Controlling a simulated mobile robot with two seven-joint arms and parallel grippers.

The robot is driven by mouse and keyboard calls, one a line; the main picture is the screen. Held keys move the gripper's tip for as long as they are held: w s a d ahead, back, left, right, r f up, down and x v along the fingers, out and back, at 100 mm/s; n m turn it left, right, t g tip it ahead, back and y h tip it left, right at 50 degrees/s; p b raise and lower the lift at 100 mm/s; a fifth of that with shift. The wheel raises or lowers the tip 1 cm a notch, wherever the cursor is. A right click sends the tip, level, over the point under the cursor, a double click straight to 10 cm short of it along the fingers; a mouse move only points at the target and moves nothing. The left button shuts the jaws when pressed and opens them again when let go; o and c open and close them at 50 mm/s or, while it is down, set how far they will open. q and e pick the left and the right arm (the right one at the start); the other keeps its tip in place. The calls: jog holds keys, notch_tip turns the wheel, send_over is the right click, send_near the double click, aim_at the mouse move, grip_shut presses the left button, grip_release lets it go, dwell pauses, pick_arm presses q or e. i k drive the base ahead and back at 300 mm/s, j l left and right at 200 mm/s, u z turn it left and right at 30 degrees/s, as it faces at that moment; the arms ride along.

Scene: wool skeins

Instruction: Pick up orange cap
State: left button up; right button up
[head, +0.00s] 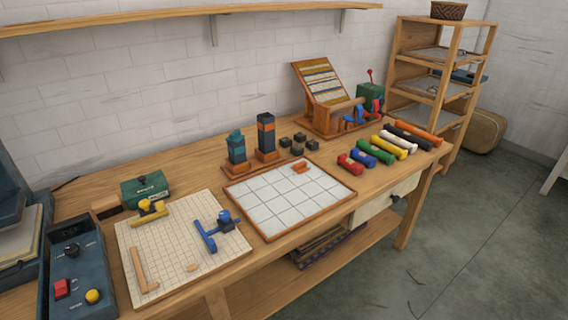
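A small orange piece (300,167) lies on the far part of the white gridded board (277,212); it may be the orange cap, but it is too small to tell its shape. An orange roll (418,132) lies at the right end of a row of coloured rolls on the bench. A dark tower (266,134) with an orange band stands behind the board, beside a teal tower (236,148) with an orange band. Neither of my grippers is in view.
The wooden bench (190,169) carries a pale grid board (172,262) with yellow and blue tools, a green box (146,190) and a dark control box (78,272). Several black blocks (299,137) sit behind the white board. A wooden shelf unit (397,62) stands right; floor (480,220) is open in front.

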aim_at(301, 167)
jog(key=i+l+u, duration=0.1)
jog(key=l+u, duration=0.15)
jog(key=u, duration=0.25)
jog(key=l+u, duration=0.25)
jog(key=u, duration=0.2)
jog(key=l+u, duration=0.45)
jog(key=l, duration=0.5)
jog(key=k+l, duration=0.1)
jog(key=l, duration=0.5)
jog(key=l+u, duration=0.1)
jog(key=l, duration=0.55)
jog(key=k+l, duration=0.15)
jog(key=l, duration=0.45)
jog(key=u, duration=0.05)
